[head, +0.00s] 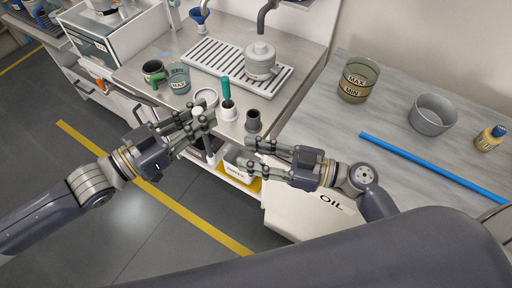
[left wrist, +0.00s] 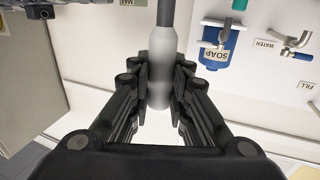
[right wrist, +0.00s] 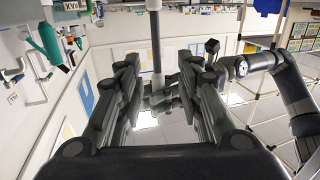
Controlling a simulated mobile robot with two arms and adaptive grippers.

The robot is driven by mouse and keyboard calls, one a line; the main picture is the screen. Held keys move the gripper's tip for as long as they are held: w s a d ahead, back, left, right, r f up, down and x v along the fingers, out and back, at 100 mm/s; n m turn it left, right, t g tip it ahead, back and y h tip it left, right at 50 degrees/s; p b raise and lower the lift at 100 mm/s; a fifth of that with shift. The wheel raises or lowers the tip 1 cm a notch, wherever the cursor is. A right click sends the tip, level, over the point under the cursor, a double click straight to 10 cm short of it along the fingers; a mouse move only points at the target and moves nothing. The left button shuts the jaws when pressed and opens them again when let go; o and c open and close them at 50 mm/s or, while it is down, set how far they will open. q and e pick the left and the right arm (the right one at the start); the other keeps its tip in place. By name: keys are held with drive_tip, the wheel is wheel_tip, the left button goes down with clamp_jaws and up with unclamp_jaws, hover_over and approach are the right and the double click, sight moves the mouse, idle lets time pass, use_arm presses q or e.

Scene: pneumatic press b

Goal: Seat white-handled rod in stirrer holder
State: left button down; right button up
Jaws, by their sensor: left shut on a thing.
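My left gripper (head: 205,116) is shut on the white-handled rod. In the left wrist view the pale handle (left wrist: 162,65) stands between the fingers, with a thinner grey shaft (left wrist: 165,12) beyond it. In the head view the fingers hide most of the rod. A white holder with a dark opening (head: 228,113) stands just right of the left fingertips, with a teal handle (head: 226,88) rising at it. A dark grey cup (head: 253,121) stands beside it; I cannot tell which is the stirrer holder. My right gripper (head: 246,153) is open and empty in front of the cup.
A slatted drain tray (head: 215,62) lies behind. The right counter holds a beaker (head: 358,80), a grey bowl (head: 433,115) and a blue bar (head: 432,167).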

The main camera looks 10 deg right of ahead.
drive_tip(key=r, duration=0.1)
hover_over(210, 157)
drive_tip(key=shift+w+r, duration=0.3)
drive_tip(key=shift+r, duration=0.05)
clamp_jaws()
use_arm(q)
drive_tip(key=c, duration=1.4)
unclamp_jaws()
drive_tip(key=shift+s+a, duration=0.1)
